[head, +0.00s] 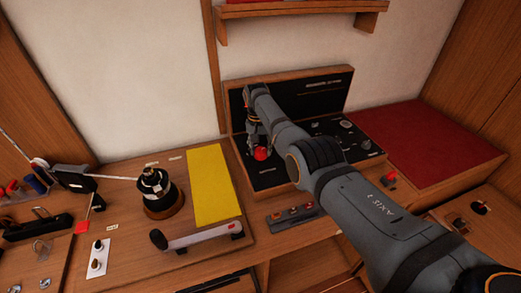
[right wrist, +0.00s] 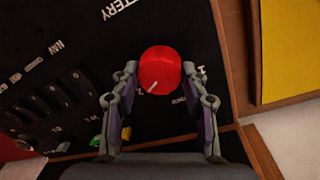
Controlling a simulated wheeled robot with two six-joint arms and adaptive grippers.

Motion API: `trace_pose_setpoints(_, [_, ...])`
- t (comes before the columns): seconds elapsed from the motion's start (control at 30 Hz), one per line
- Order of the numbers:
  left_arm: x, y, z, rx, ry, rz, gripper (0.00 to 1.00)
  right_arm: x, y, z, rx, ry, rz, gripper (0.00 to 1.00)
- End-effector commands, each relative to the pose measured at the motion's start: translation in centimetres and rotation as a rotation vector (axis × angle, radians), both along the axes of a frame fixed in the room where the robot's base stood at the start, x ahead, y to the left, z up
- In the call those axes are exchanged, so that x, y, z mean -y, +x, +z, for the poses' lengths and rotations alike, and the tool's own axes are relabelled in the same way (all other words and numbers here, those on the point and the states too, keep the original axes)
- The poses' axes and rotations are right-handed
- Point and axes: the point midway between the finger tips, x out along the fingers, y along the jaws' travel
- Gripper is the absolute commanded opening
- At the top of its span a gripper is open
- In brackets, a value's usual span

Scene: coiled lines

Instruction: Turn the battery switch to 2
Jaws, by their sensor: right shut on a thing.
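The battery switch is a round red knob (head: 261,154) on the left part of the black panel (head: 264,178). In the right wrist view the knob (right wrist: 160,66) sits between the fingers, with a white pointer mark on its lower left side. My right gripper (head: 256,146) is shut on the knob, one finger on each side. Part of the word BATTERY shows on the panel beside it. A small white mark shows by the right finger, too blurred to read. My left gripper is not in view.
Small switches (right wrist: 48,100) labelled NAV and others line the panel beside the knob. A yellow sheet (head: 212,187), a winch (head: 159,190) and a grey handle (head: 198,236) lie to the left. A red cushion (head: 425,143) is to the right. A shelf (head: 298,20) hangs above.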

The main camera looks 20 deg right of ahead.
Motion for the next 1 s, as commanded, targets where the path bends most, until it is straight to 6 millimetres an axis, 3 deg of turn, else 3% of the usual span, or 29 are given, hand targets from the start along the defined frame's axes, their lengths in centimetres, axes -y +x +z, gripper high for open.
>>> trace_pose_setpoints(0.4, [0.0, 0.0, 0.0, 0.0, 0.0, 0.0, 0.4, 0.0, 0.0, 0.1, 0.002, 0.0, -0.009, 0.13])
trace_pose_setpoints(0.43, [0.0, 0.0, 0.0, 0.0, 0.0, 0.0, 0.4, 0.0, 0.0, 0.1, 0.002, 0.0, -0.009, 0.46])
trace_pose_setpoints(0.6, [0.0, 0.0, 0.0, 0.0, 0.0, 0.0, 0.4, 0.0, 0.0, 0.0, 0.002, 0.0, -0.008, 0.68])
trace_pose_setpoints(0.87, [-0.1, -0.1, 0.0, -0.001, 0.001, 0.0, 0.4, 0.0, 0.0, 0.0, 0.0, 0.0, -0.008, 0.68])
trace_pose_setpoints(1.0, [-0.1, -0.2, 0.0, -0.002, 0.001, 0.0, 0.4, -0.1, 0.1, 1.1, 0.004, 0.0, -0.008, 0.68])
